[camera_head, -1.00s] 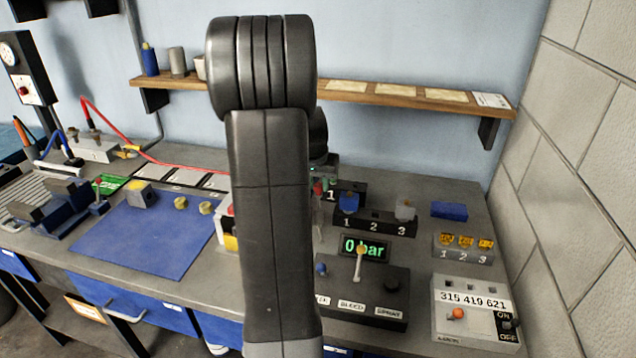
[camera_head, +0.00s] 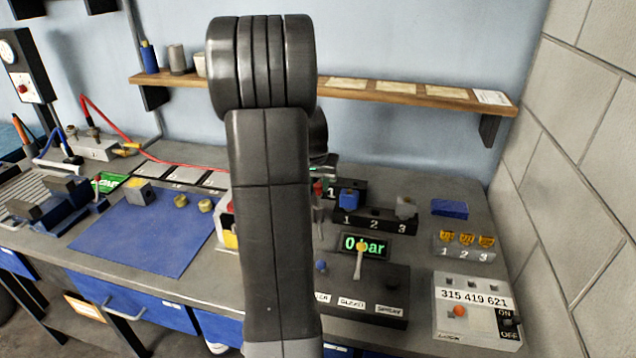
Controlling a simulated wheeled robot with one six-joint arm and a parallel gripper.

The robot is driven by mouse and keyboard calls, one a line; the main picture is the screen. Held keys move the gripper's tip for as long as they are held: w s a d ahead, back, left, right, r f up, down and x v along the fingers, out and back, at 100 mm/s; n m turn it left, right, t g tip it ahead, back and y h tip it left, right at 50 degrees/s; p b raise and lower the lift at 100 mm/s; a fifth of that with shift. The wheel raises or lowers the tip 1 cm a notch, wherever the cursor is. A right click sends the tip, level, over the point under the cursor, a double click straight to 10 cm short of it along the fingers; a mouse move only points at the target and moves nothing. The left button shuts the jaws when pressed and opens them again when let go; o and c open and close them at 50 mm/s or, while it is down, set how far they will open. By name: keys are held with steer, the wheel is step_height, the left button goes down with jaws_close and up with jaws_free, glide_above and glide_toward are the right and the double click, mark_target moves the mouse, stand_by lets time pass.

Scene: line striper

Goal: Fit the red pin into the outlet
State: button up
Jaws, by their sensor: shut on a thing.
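My arm fills the middle of the view and hides most of my gripper (camera_head: 319,198), of which only a small part shows past its right edge. A small red piece (camera_head: 318,188), which looks like the red pin, shows there above a narrow grey part. My gripper appears shut on it, though the contact is largely hidden. I cannot tell which part is the outlet.
A black control box (camera_head: 385,298) with a lever and a "0 bar" display (camera_head: 365,246) stands in front. A white switch box (camera_head: 478,315) and a grey block with orange pieces (camera_head: 463,250) are at right. A blue mat (camera_head: 150,235) lies left. A shelf (camera_head: 420,97) crosses the wall.

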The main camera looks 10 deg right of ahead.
steer(key=shift+f+b, duration=1.5)
steer(key=shift+f, duration=0.35)
steer(key=o, duration=1)
steer(key=shift+o, duration=0.3)
steer(key=shift+o, duration=1.3)
steer(key=shift+r, duration=0.15)
steer(key=d+p+v, duration=0.1)
steer(key=p+v, duration=0.2)
steer(key=v, duration=0.3)
steer(key=shift+s+a+r+p, duration=0.2)
steer(key=shift+a+r+p, duration=0.2)
steer(key=shift+a, duration=0.15)
steer(key=shift+f, duration=0.1)
